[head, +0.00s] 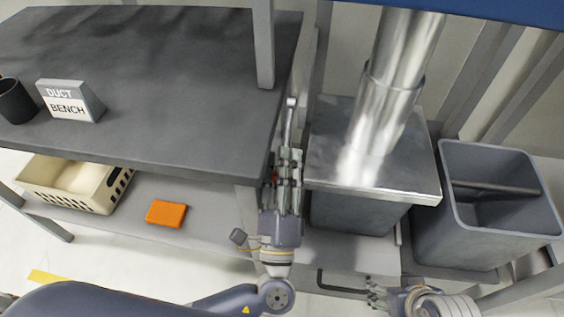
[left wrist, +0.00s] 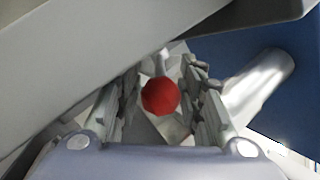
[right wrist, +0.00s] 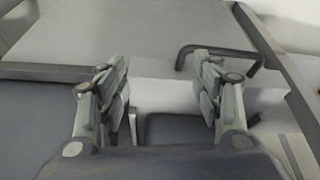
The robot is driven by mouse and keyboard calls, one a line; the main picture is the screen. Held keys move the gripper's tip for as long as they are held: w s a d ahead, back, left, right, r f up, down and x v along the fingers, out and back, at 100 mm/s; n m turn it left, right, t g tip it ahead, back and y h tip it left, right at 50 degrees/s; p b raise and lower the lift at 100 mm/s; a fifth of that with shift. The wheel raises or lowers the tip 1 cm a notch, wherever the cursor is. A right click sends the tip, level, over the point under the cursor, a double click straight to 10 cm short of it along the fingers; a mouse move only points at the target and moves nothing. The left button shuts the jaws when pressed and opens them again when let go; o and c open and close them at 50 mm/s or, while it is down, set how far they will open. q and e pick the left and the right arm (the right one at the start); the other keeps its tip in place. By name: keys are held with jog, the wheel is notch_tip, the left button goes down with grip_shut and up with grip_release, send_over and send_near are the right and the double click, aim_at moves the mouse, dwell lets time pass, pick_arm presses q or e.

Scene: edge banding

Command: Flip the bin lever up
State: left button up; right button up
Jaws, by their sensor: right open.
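The lever's round red knob (left wrist: 160,96) shows in the left wrist view between the fingers of my left gripper (left wrist: 165,105), with a small gap visible on each side. In the head view my left gripper (head: 287,160) points away from me, in the gap between the dark bench and the metal-lidded bin (head: 330,172). A thin metal rod (head: 290,118) rises just beyond its fingertips, and only a bit of red shows among the fingers. My right gripper (head: 374,293) is open and empty at the bottom right; its spread fingers (right wrist: 165,88) fill the right wrist view.
A shiny duct pipe (head: 380,110) rises from the bin lid. A grey open bin (head: 480,240) stands to the right. The dark bench (head: 180,130) edge is close to the left of my left gripper. A bar handle (head: 340,290) is near my right gripper.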

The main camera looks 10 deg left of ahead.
pick_arm(q)
jog(key=shift+c, duration=0.5)
grip_shut()
jog(key=shift+r, duration=0.1)
